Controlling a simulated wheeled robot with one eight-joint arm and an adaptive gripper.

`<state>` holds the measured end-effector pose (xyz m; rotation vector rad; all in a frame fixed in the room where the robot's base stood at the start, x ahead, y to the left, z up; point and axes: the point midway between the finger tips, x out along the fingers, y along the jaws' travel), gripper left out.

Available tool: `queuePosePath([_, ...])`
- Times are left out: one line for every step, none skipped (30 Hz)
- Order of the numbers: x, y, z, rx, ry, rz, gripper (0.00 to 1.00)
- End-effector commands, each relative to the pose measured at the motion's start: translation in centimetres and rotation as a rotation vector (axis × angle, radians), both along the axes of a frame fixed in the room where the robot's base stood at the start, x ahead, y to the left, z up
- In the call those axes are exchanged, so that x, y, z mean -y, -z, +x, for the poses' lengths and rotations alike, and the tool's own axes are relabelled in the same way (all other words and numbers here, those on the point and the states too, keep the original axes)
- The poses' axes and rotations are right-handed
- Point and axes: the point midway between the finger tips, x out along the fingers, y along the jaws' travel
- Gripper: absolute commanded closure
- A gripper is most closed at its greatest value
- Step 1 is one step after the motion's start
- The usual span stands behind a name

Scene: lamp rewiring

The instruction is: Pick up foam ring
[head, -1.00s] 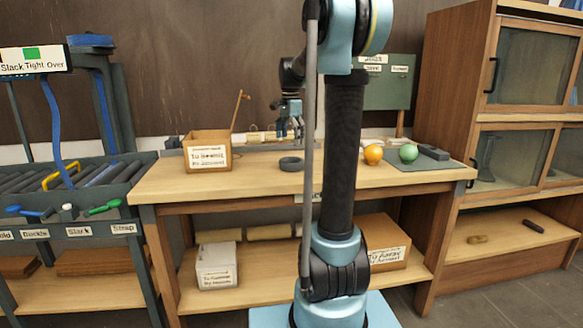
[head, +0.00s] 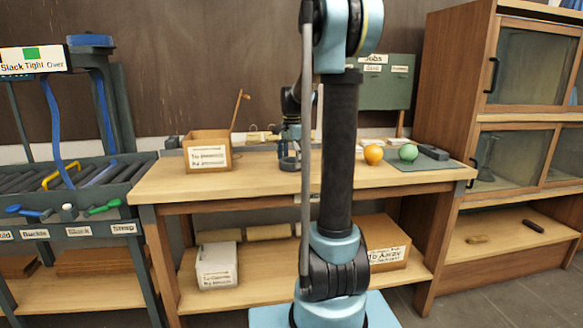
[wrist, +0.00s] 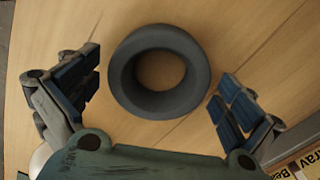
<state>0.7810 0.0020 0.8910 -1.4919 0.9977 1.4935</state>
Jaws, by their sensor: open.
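The foam ring (head: 288,164) is a dark grey ring lying on the wooden workbench (head: 350,181). In the wrist view the foam ring (wrist: 158,105) is near the top middle, with bare wood showing through its hole. My gripper (wrist: 157,78) is open, with one blue-padded finger to the left of the ring and one to the right. Gaps show between the ring and both fingers. In the head view my gripper (head: 288,151) is low over the ring and partly covers it. The exact height of the fingertips is hard to tell.
An open wooden box (head: 207,137) with a label stands left of the ring. The bench front near the ring is clear.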

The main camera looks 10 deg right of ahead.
Motion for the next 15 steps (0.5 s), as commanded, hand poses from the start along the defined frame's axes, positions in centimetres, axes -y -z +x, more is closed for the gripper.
queuePosePath([-0.01, -0.01, 0.0, 0.0, 0.0, 0.0, 0.0])
queuePosePath([-0.01, -0.01, 0.01, 0.0, 0.0, 0.0, 0.0])
queuePosePath([-0.01, -0.02, 0.0, 0.0, 0.0, 0.0, 0.0])
queuePosePath([-0.01, -0.02, 0.0, 0.0, 0.0, 0.0, 0.0])
queuePosePath([-0.01, -0.02, 0.01, 0.0, 0.0, 0.0, 0.07])
queuePosePath([-0.01, -0.03, 0.01, 0.0, 0.0, 0.0, 0.15])
queuePosePath([-0.01, -0.03, 0.0, 0.0, 0.0, 0.0, 0.18])
queuePosePath([-0.01, -0.03, 0.0, 0.0, 0.0, 0.0, 0.22])
queuePosePath([-0.01, -0.03, 0.0, 0.0, 0.0, 0.0, 0.28])
queuePosePath([-0.02, -0.04, 0.0, 0.0, 0.0, 0.0, 0.32])
queuePosePath([-0.02, -0.04, -0.01, 0.0, 0.0, 0.0, 0.36])
queuePosePath([-0.02, -0.04, -0.01, 0.0, 0.0, 0.0, 0.36])
queuePosePath([-0.02, -0.04, -0.01, 0.0, 0.0, 0.0, 0.36])
queuePosePath([-0.02, -0.04, 0.0, 0.0, 0.0, 0.0, 0.36])
queuePosePath([-0.02, -0.04, 0.0, 0.0, 0.0, 0.0, 0.36])
